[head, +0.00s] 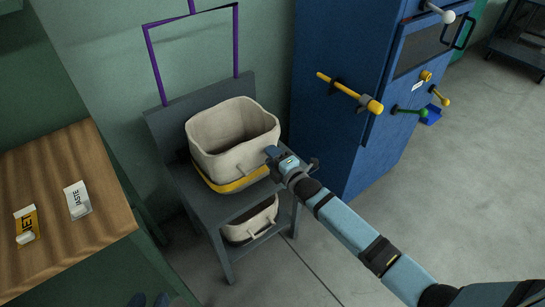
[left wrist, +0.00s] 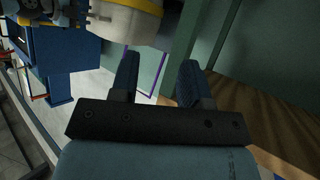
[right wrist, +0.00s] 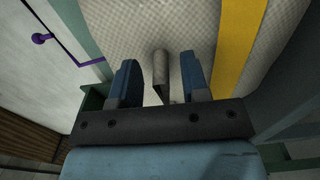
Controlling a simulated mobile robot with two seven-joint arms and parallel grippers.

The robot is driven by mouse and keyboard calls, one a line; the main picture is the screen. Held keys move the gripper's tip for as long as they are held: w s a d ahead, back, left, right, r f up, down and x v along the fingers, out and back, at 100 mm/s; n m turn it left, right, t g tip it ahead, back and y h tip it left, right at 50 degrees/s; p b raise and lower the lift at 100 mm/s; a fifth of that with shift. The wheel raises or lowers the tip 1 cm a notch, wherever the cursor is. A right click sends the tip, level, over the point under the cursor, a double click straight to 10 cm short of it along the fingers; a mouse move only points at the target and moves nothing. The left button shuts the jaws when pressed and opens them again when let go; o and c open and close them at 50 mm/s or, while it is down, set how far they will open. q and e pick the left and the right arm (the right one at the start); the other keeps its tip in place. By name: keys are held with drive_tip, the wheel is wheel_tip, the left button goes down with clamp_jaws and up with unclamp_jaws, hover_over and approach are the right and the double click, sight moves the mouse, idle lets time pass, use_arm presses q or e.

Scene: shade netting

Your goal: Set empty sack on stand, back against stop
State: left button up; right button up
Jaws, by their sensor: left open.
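A beige open-topped sack (head: 232,150) with a yellow band near its base is on the upper level of the grey stand (head: 215,222). It looks empty inside. The stand's upright back panel (head: 170,118) is behind it; I cannot tell whether they touch. My right gripper (head: 289,160) is at the sack's front right side. In the right wrist view my gripper (right wrist: 160,80) is open, with a strap handle (right wrist: 161,68) between its fingers and gaps on both sides. My left gripper (left wrist: 160,78) is open and empty, away from the sack, which shows at the top (left wrist: 128,22).
Another beige sack (head: 252,221) with a handle is on the stand's lower level. A purple frame (head: 154,65) rises behind the stand. A wooden table (head: 70,160) with two labels is at left. A blue cabinet (head: 340,70) with protruding handles is at right.

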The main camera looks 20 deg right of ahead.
drive_tip(key=shift+r, duration=0.1)
use_arm(q)
drive_tip(key=shift+s+a+f+p, duration=0.15)
drive_tip(key=shift+a+p, duration=0.1)
drive_tip(key=shift+p, duration=0.85)
use_arm(e)
drive_tip(key=v, duration=1.2)
use_arm(q)
drive_tip(key=shift+d+r, duration=0.1)
drive_tip(key=shift+r, duration=0.2)
